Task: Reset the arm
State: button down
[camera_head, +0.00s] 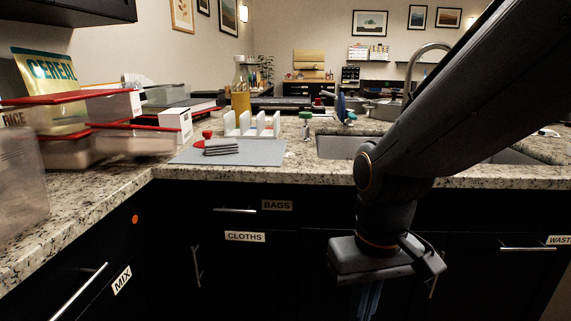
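My arm reaches in from the upper right and bends downward in front of the counter. My gripper (369,301) hangs below the counter edge, in front of the dark cabinet fronts, pointing down. Narrow bluish-grey shapes show under its body and run off the bottom of the picture. I cannot tell whether they are fingers alone or hold something, or how far apart they are. No contact with the counter or a drawer is visible.
The granite counter (130,178) bears a grey mat (262,152) with a white rack (251,126), red-lidded containers (135,142) and a bottle (240,90). A sink (340,146) and faucet (412,65) lie behind my arm. Drawer handles (235,211) stick out below.

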jog(key=d+r+m+p, duration=0.2)
jog(key=d+r+p, duration=0.5)
jog(key=p, duration=0.6)
jog(key=shift+s+r, duration=0.35)
jog(key=shift+d, duration=0.1)
